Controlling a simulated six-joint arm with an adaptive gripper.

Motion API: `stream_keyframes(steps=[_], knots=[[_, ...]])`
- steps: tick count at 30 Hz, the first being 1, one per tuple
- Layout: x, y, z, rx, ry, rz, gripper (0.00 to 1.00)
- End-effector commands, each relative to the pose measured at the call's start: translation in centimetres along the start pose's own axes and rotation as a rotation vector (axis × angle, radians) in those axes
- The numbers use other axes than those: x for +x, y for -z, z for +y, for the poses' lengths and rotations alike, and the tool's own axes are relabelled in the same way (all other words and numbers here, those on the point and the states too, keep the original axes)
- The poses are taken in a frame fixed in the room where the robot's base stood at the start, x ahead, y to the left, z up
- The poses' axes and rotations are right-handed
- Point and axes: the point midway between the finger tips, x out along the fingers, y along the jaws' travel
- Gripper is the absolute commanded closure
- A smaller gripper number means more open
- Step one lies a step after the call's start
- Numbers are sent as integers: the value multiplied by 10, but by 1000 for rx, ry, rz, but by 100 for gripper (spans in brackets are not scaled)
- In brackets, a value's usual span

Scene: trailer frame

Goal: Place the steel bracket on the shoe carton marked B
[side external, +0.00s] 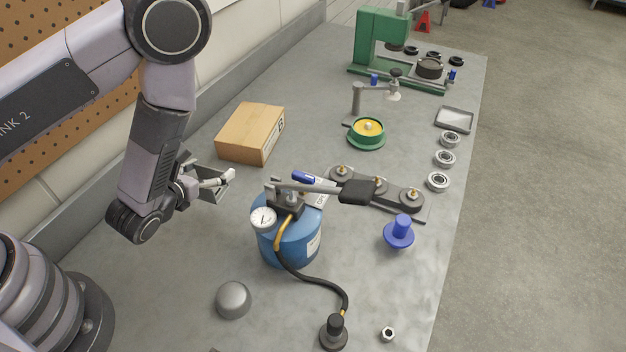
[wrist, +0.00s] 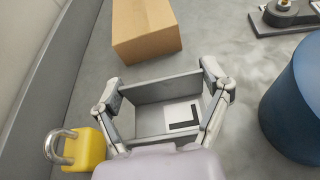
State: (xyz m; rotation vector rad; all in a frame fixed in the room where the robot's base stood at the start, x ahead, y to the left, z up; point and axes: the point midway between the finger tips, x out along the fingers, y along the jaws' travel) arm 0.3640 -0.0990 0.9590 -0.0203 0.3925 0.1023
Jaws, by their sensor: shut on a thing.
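The shoe carton (side external: 243,136) is a closed brown box lying on the grey bench, with a black B on its right-hand end. It is also at the top of the wrist view (wrist: 145,32), where no letter shows. My gripper (side external: 226,180) is in front of the carton, apart from it. In the wrist view my gripper (wrist: 164,80) is shut on the grey steel bracket (wrist: 160,89), whose plate spans between the fingertips. I cannot tell how high the bracket is above the bench.
A blue tank (side external: 288,240) with a gauge and hose stands to the right of my gripper. A yellow padlock (wrist: 83,149) lies lower left in the wrist view. A grey dome (side external: 233,299) sits nearer. A green-rimmed dish (side external: 366,133) stands right of the carton.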

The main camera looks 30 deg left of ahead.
Motion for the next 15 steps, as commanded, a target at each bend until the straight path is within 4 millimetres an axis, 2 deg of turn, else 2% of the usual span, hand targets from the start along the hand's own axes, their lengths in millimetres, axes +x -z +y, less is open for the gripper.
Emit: stream_keyframes(steps=[5,12,15], knots=[[2,-33,6,-15,-47,-16,63],[21,-100,31,-72,-203,-23,63],[24,-119,39,-95,-242,-14,63]])
